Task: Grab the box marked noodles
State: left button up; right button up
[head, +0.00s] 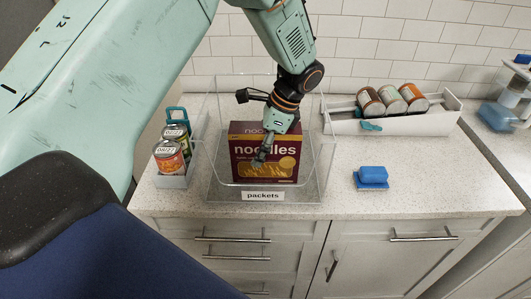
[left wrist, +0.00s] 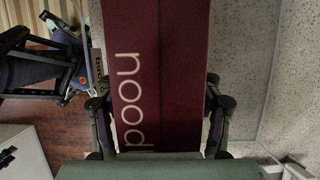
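The box marked noodles (head: 283,165) is dark red with yellow pasta art. It stands upright in a clear bin (head: 222,191) labelled "packets". My left gripper (head: 259,158) reaches down from above, with one finger in front of the box's front face. The other finger is hidden behind the box in the head view. In the left wrist view, the box (left wrist: 180,65) fills the space between the fingers (left wrist: 158,105), one against each side with no visible gap. The box's base is still down in the bin. My right gripper is not in view.
A small caddy with cans (head: 170,156) stands left of the bin. A white tray (head: 440,123) with several cans lies back right. A blue sponge-like block (head: 373,175) lies on the counter. Clear bin walls surround the box; the front right counter (head: 440,180) is free.

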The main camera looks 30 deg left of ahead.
pick_arm(q)
jog(key=shift+s, duration=0.1)
jog(key=c, duration=1)
jog(key=shift+r, duration=0.1)
